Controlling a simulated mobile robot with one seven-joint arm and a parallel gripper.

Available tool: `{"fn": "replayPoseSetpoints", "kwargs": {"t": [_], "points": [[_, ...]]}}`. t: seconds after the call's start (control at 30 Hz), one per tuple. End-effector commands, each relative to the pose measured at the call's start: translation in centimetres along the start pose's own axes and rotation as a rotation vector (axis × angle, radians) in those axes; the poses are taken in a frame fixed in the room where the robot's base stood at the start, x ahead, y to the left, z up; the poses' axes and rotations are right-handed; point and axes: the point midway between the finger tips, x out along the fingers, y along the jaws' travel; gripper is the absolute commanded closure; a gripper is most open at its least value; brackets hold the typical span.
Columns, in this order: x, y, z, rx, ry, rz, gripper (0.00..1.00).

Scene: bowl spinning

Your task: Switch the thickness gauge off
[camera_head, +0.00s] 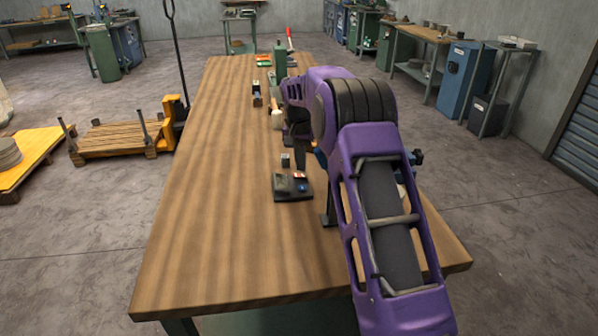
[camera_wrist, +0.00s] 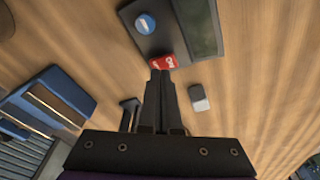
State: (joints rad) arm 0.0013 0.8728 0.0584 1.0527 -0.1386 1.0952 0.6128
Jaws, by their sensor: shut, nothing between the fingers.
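The thickness gauge is a flat dark grey device (camera_head: 292,194) on the wooden table, left of my arm in the head view. In the wrist view the gauge (camera_wrist: 172,42) shows a dark display panel, a round blue button (camera_wrist: 146,23) and a red button (camera_wrist: 163,62) with white lettering. My gripper (camera_wrist: 160,73) is shut and empty, its fingertips at the near edge of the red button. I cannot tell whether they touch it. In the head view my gripper (camera_head: 301,168) points down just above the gauge's far side.
A small grey and black block (camera_wrist: 199,98) lies beside the gauge; it also shows in the head view (camera_head: 285,160). A blue object (camera_wrist: 52,97) lies left in the wrist view. Several items stand farther along the table. The table's left half (camera_head: 205,190) is clear.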

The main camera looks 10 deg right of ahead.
Motion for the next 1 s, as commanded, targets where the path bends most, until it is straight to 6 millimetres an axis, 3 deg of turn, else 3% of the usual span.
{"fn": "replayPoseSetpoints", "kwargs": {"t": [0.53,1.0], "points": [[-4.9,0.0,-0.8,0.0,0.003,0.0,1.0],[-5.8,-0.2,-1.4,-0.005,0.037,0.002,1.0]]}}
